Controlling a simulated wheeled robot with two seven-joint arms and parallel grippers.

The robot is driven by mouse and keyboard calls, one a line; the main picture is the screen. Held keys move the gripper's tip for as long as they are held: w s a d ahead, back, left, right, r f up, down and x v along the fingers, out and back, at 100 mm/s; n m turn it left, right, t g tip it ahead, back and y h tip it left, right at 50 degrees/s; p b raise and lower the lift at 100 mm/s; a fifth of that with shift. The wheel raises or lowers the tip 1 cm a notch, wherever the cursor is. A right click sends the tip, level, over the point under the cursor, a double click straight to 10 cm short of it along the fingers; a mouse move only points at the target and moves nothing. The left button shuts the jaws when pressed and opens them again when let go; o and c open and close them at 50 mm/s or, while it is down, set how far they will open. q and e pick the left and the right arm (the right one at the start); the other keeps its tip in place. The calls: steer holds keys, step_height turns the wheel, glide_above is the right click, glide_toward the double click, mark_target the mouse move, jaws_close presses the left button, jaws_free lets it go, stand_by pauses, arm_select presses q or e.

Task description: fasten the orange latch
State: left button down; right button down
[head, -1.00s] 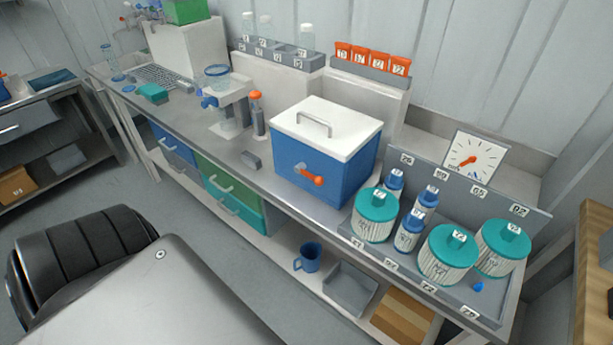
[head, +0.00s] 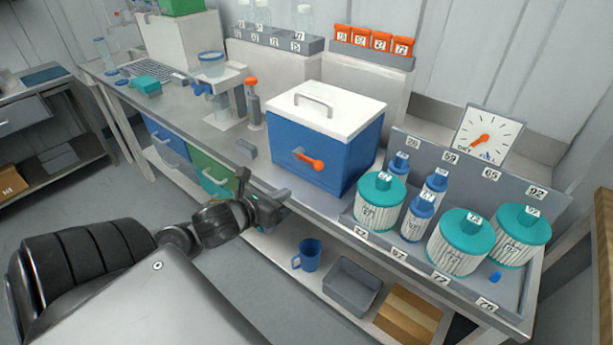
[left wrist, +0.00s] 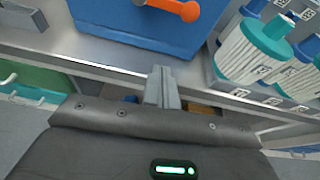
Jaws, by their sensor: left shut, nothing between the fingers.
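The orange latch (head: 311,161) is on the front face of a blue box (head: 341,158) with a white lid (head: 332,106). The latch handle points to the right and slightly down. In the left wrist view the latch (left wrist: 176,8) shows at the top edge, on the blue box front (left wrist: 125,27). My left gripper (head: 281,196) is in front of the bench edge, below and left of the latch, and apart from it. Its fingers (left wrist: 161,84) are shut and empty, pointing towards the box. My right gripper is not in view.
A tray (head: 386,241) of several teal-lidded jars and blue-capped bottles stands right of the box. A blue mug (head: 308,256) and grey bin (head: 352,287) sit on the lower shelf.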

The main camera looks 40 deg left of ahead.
mark_target(307, 160)
arm_select(q)
steer(key=shift+s+d+r+m, duration=0.15)
steer(key=shift+d+r+m, duration=0.15)
steer(key=shift+r, duration=0.2)
steer(key=x, duration=0.6)
steer(key=p+x, duration=0.1)
steer(key=x, duration=0.3)
steer(key=shift+w+r, duration=0.25)
steer(key=shift+r, duration=0.05)
step_height(307, 160, up, 3)
steer(key=shift+s+f+p, duration=0.15)
steer(key=shift+f+p, duration=0.1)
steer(key=shift+p, duration=0.65)
steer(key=shift+r, duration=0.45)
